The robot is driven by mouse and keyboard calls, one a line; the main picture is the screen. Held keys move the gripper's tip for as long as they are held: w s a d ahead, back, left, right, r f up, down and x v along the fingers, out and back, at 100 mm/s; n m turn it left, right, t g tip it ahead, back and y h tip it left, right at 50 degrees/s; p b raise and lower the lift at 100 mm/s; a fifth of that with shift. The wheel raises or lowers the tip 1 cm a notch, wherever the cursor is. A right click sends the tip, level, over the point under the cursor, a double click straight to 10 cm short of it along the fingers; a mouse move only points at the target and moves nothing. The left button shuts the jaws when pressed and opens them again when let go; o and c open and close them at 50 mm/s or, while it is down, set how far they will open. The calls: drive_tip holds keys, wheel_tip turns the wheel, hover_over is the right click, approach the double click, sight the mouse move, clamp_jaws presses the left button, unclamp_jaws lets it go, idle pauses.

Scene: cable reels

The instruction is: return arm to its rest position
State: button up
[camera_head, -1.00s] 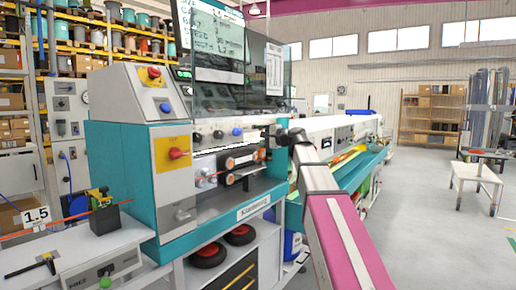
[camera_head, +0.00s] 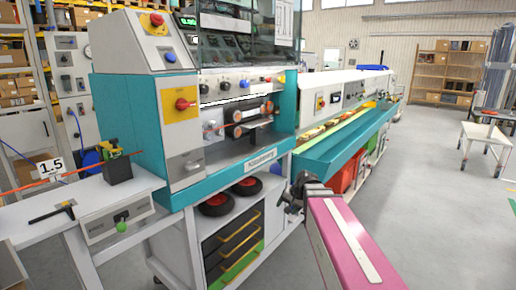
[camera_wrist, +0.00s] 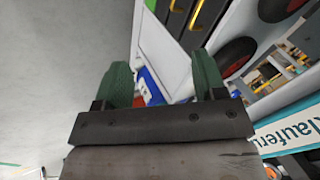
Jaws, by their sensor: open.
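My arm (camera_head: 350,245), pink with a white strip, reaches up from the bottom right of the head view. Its dark end stands in front of the teal and white machine's right-hand part, and the gripper fingers cannot be made out there. In the wrist view my gripper (camera_wrist: 162,85) shows two green fingers spread apart. Nothing is held between them. Behind them are the machine's cart and the grey floor.
The teal and white machine (camera_head: 180,110) fills the left and middle. Its cart holds black wheels (camera_head: 215,204) and drawers with yellow handles (camera_head: 232,240). A side table (camera_head: 95,205) stands at left.

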drive_tip(key=s+d+f+n+g+h, duration=0.1)
drive_tip(key=s+d+f+g+h, duration=0.1)
drive_tip(key=s+f, duration=0.4)
drive_tip(key=s+d+f+n+g+h, duration=0.1)
drive_tip(key=s+d+f+h, duration=0.1)
drive_tip(key=s+d+f, duration=0.2)
drive_tip(key=s+f, duration=0.3)
drive_tip(key=s, duration=0.1)
drive_tip(key=shift+d+n+g, duration=0.25)
drive_tip(key=shift+n+g, duration=0.15)
drive_tip(key=shift+f, duration=0.1)
